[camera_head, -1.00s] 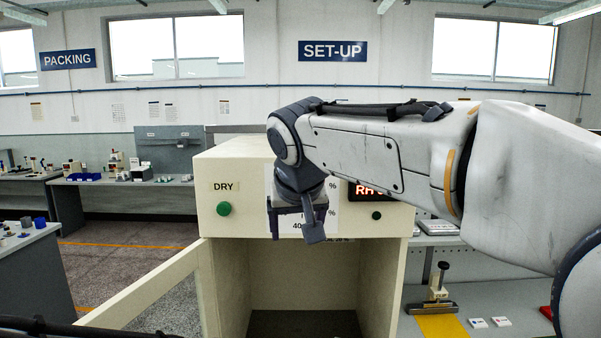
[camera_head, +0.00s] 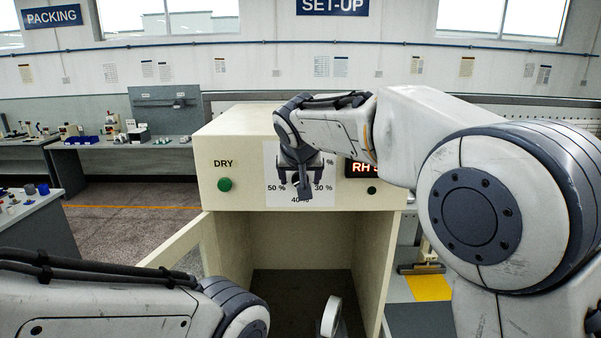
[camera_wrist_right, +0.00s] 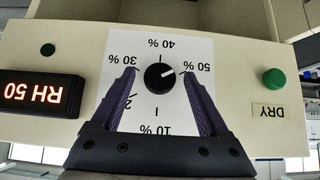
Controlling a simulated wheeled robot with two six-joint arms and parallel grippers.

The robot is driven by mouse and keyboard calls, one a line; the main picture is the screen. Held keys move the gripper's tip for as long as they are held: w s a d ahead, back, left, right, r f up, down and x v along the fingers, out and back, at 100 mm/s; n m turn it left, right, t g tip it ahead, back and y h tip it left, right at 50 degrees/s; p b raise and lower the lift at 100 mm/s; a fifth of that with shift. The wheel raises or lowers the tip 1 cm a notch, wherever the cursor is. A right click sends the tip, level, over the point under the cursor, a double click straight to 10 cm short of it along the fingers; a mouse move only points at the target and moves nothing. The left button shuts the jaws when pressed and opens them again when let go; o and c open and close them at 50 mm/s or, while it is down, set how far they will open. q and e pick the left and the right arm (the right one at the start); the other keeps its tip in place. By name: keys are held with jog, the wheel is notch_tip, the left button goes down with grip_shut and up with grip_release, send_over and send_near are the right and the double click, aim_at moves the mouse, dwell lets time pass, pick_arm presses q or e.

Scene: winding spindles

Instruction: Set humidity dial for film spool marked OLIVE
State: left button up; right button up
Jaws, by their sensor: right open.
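The humidity dial is a black knob (camera_wrist_right: 159,77) on a white scale plate (camera_wrist_right: 183,50) marked in percent, upside down in the right wrist view. Its white pointer mark is toward 50 %. The red display (camera_wrist_right: 38,93) reads RH 50. My right gripper (camera_wrist_right: 159,75) is open, with a finger on either side of the knob; contact is not visible. In the head view the right gripper (camera_head: 304,190) covers the knob. A pale round-rimmed thing (camera_head: 331,316), possibly the spool, shows at the bottom; no OLIVE marking is readable. My left arm enters at bottom left, its gripper not visible.
The cream cabinet (camera_head: 232,165) has an open compartment below the panel and a door (camera_head: 180,242) swung open to the left. A green button (camera_head: 225,184) sits under the DRY label. Benches stand behind at left; a yellow mat (camera_head: 428,288) lies at right.

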jog(key=shift+f, duration=0.1)
grip_shut()
jog(key=shift+a, duration=0.1)
